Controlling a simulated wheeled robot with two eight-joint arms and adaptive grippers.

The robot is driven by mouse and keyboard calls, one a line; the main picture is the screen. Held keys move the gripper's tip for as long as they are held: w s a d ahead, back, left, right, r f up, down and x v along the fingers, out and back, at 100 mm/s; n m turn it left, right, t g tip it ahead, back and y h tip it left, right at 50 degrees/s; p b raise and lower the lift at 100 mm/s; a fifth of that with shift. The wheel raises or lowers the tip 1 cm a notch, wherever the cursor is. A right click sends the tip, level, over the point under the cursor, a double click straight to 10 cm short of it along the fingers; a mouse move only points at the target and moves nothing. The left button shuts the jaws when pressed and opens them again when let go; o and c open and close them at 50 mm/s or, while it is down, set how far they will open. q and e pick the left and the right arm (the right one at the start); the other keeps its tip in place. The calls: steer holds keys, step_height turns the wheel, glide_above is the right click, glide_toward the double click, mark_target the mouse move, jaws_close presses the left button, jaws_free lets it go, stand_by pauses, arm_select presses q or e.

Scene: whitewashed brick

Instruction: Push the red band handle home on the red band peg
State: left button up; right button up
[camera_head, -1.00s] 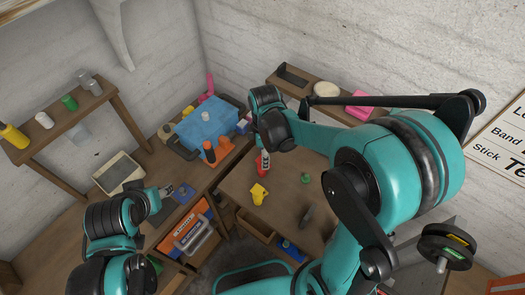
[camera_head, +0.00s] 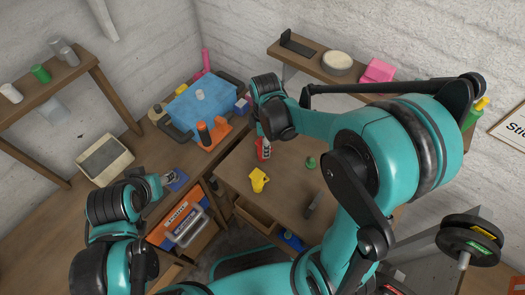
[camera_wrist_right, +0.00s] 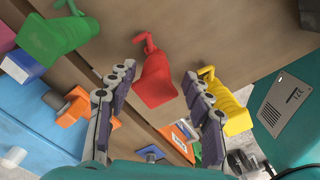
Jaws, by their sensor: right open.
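A red piece (camera_wrist_right: 155,78) with a short bent stub on top stands on the brown table, between the open fingers of my right gripper (camera_wrist_right: 159,76) in the right wrist view. I take it for the red band handle; I cannot make out a separate peg or any gap under it. In the head view the red piece (camera_head: 260,149) is partly covered by the right gripper (camera_head: 265,150). My left gripper (camera_head: 172,177) is at the left bench, near a blue item; its jaws are too small to read.
A yellow piece (camera_head: 259,180) and a green piece (camera_head: 310,162) stand near the red one; they also show in the wrist view, yellow (camera_wrist_right: 230,108) at right, green (camera_wrist_right: 55,38) at left. A blue case (camera_head: 195,103) and an orange item (camera_head: 219,131) lie left.

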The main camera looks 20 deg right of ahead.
steer(key=f, duration=0.2)
steer(key=f+b, duration=0.1)
steer(key=f, duration=0.1)
steer(key=f+b, duration=0.1)
steer(key=f, duration=0.2)
steer(key=shift+w+a, duration=0.2)
steer(key=shift+w, duration=0.1)
jaws_close()
